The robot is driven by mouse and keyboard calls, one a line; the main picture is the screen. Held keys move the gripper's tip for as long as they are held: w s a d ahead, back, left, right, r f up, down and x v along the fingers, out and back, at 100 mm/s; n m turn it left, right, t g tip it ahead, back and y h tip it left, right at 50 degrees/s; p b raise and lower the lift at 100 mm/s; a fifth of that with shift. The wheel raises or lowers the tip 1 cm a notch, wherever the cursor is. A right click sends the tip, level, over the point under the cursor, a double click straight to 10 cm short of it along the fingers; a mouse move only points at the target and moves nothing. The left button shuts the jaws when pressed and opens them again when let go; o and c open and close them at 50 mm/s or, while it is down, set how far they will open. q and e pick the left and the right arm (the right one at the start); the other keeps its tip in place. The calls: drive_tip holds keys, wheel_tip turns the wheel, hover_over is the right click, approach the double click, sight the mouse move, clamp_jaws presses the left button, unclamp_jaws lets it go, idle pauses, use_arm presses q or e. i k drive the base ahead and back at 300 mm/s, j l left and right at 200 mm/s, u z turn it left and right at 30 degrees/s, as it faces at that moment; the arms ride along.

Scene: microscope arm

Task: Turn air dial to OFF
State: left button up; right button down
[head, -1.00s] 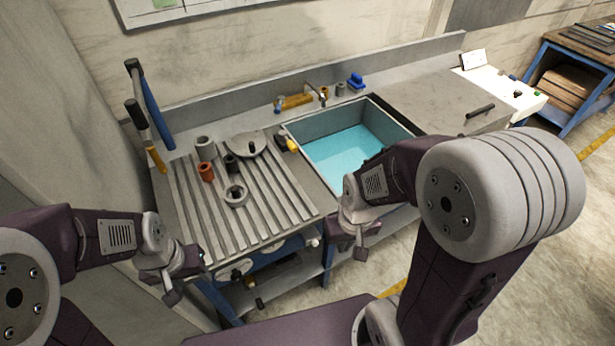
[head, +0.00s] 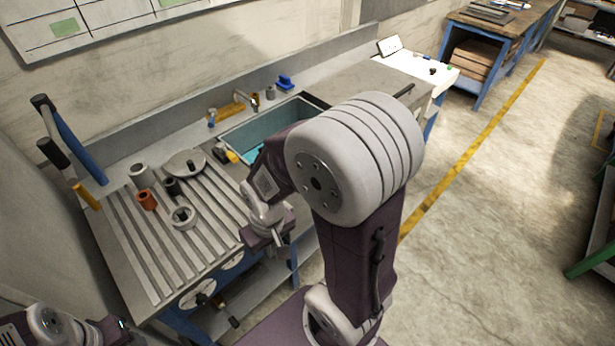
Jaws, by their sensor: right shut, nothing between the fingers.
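A white control panel (head: 410,63) sits at the far right end of the bench. No label reading air or OFF is legible, so I cannot tell which control is the air dial. My right gripper (head: 279,247) is shut and empty, pointing down in front of the bench's front edge, well short of the panel. My left wrist (head: 50,322) shows at the bottom left corner; its fingers cannot be made out.
The slotted bench top (head: 150,245) holds a red-brown cylinder (head: 147,201) and several grey parts. A sink (head: 265,125) with water lies behind my right arm. A blue-legged table (head: 480,50) stands at the back right. Open floor (head: 500,210) lies to the right.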

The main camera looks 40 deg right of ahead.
sight(201, 300)
drive_tip(key=k+j+z, duration=0.5)
drive_tip(key=z, duration=0.2)
drive_tip(key=k+j+z, duration=0.3)
drive_tip(key=i+l, duration=0.05)
